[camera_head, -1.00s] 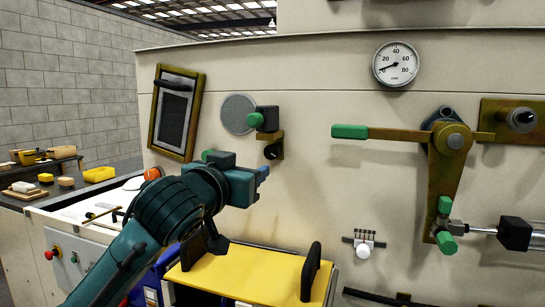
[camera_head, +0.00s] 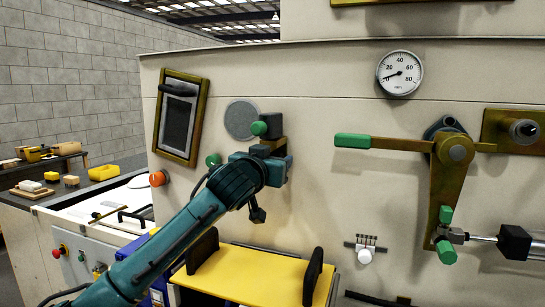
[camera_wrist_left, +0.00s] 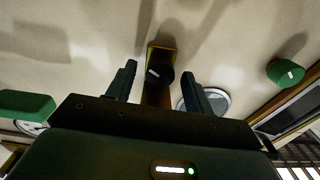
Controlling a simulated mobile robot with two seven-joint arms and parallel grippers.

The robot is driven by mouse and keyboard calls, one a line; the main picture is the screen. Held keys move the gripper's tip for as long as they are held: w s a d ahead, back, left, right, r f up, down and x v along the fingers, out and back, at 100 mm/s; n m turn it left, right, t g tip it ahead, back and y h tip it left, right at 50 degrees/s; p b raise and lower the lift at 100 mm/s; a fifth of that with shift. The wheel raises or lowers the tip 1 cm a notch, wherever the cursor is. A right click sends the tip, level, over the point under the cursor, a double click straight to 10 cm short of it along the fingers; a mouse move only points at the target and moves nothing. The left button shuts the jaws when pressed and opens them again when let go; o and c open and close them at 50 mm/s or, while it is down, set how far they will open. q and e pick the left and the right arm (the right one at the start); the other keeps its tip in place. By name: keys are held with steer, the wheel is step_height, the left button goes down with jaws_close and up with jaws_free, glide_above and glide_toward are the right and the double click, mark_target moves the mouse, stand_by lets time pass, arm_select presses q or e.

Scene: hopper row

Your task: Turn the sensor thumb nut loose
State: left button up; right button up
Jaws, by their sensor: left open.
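The sensor is a black block with a green knob (camera_head: 265,127) on a brass bracket, on the cream wall in the head view. A dark round knob (camera_wrist_left: 160,76) on the bracket (camera_wrist_left: 161,55) looks like the thumb nut; in the head view my gripper hides it. My left gripper (camera_head: 275,163) is just below the sensor block. In the left wrist view my left gripper (camera_wrist_left: 158,70) is open, with the dark knob between its two fingers in the picture. I see no contact, and depth is hard to judge. My right gripper is not in view.
A grey disc (camera_head: 241,119) and a framed panel (camera_head: 179,116) are left of the sensor. A green knob (camera_head: 213,160) is near my wrist. A yellow tray with black handles (camera_head: 260,277) lies below. A green-handled lever (camera_head: 352,141) and a gauge (camera_head: 400,73) are to the right.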

arm_select(q)
steer(key=shift+w, duration=0.1)
steer(key=shift+c, duration=0.2)
steer(key=c, duration=0.9)
steer(key=shift+c, duration=0.2)
steer(key=shift+f, duration=0.1)
steer(key=shift+n+p, duration=0.6)
steer(key=shift+n, duration=2.8)
steer(key=o, duration=1)
